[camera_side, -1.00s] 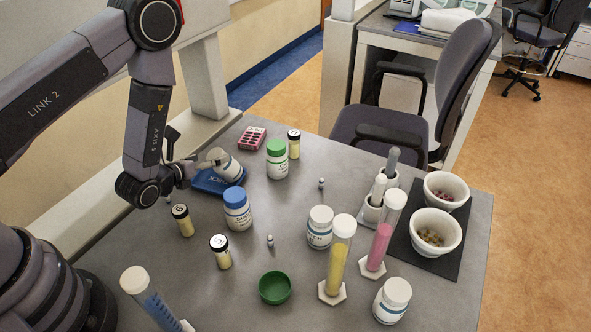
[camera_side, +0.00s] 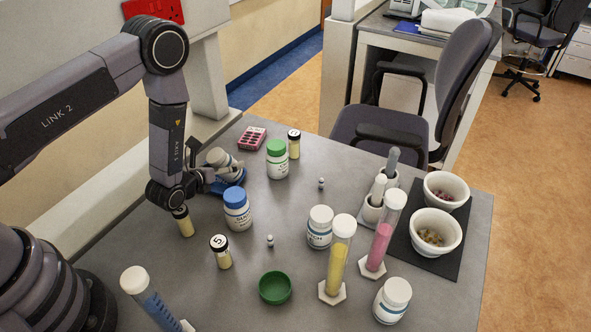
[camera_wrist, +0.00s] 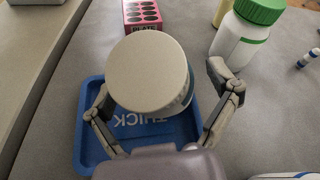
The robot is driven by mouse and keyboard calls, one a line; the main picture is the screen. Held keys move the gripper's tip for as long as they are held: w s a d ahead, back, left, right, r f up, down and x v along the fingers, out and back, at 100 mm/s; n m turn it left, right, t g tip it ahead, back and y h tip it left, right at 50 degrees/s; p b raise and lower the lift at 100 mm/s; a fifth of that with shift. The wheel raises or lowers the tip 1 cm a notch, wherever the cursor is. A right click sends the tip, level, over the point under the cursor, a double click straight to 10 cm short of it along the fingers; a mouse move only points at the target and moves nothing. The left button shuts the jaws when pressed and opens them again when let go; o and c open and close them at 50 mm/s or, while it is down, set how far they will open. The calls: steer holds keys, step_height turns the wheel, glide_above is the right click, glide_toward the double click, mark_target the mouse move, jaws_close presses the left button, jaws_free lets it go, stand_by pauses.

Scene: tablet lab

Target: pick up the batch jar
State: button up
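A white jar with a pale lid (camera_side: 231,171) leans to the upper left at the blue tray (camera_wrist: 85,135), which is marked THICK. Its lid (camera_wrist: 148,73) fills the middle of the wrist view, and its label cannot be read. My gripper (camera_wrist: 158,84) is open with one finger on each side of this jar. A gap shows at the right finger; contact at the left one is unclear. My gripper (camera_side: 212,172) partly covers the tray in the side view. Another white-lidded jar (camera_side: 320,227), its label ending in "TCH", stands upright mid-table.
A green-lidded jar (camera_side: 277,159) stands close to the right of my gripper, a blue-lidded jar (camera_side: 237,209) in front. A pink rack (camera_side: 251,138) lies behind. Small vials, filled cylinders, a green bowl (camera_side: 275,288) and white mortars (camera_side: 436,232) occupy the rest of the table.

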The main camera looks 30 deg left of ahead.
mark_target(219, 149)
steer(key=c, duration=1.2)
steer(key=shift+o, duration=0.2)
steer(key=shift+r, duration=0.1)
step_height(219, 149, up, 9)
steer(key=shift+f, duration=0.1)
steer(key=shift+s+a+g+y, duration=0.1)
steer(key=shift+a+g+y, duration=0.2)
steer(key=shift+a+y, duration=0.1)
steer(key=s+a+f+g+y, duration=0.1)
steer(key=f, duration=0.1)
steer(key=s+a+f+n+g+y, duration=0.1)
steer(key=s+f+g, duration=0.1)
steer(key=s+a+f+n+g+y, duration=0.1)
steer(key=a+f+g, duration=0.1)
steer(key=shift+s+f+y, duration=0.15)
steer(key=shift+f+y, duration=0.05)
steer(key=shift+y, duration=0.2)
steer(key=shift+f, duration=0.35)
